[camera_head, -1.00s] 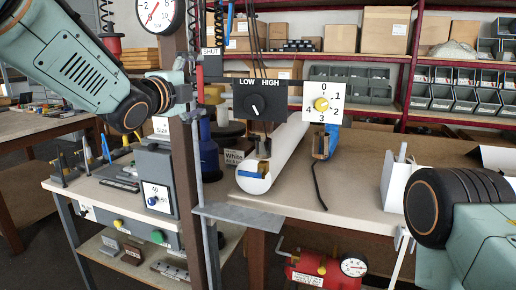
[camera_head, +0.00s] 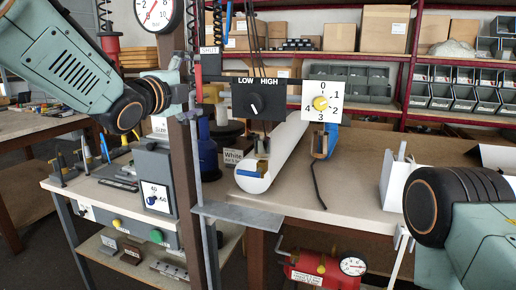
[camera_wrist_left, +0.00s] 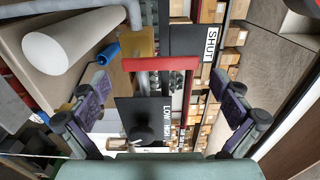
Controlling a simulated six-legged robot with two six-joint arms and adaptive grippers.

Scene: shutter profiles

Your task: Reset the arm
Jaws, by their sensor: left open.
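My left arm comes in from the upper left in the head view. Its gripper (camera_head: 188,92) is beside the brown post, partly hidden there. In the left wrist view the two purple-grey fingers (camera_wrist_left: 166,95) are spread wide, with nothing held between them. A red bar-shaped handle (camera_wrist_left: 160,64) and the black LOW/HIGH switch panel (camera_wrist_left: 143,118) show beyond the gap between them. The SHUT label (camera_wrist_left: 210,44) is above and right of the handle. My right arm is at the lower right of the head view; its gripper is out of frame.
The brown post (camera_head: 188,190) stands close to my left gripper. The LOW/HIGH panel (camera_head: 259,98) and white numbered dial (camera_head: 321,103) hang above a white tube (camera_head: 254,182) on the bench (camera_head: 350,205). A red tank (camera_head: 322,270) is below. Shelves with boxes stand behind.

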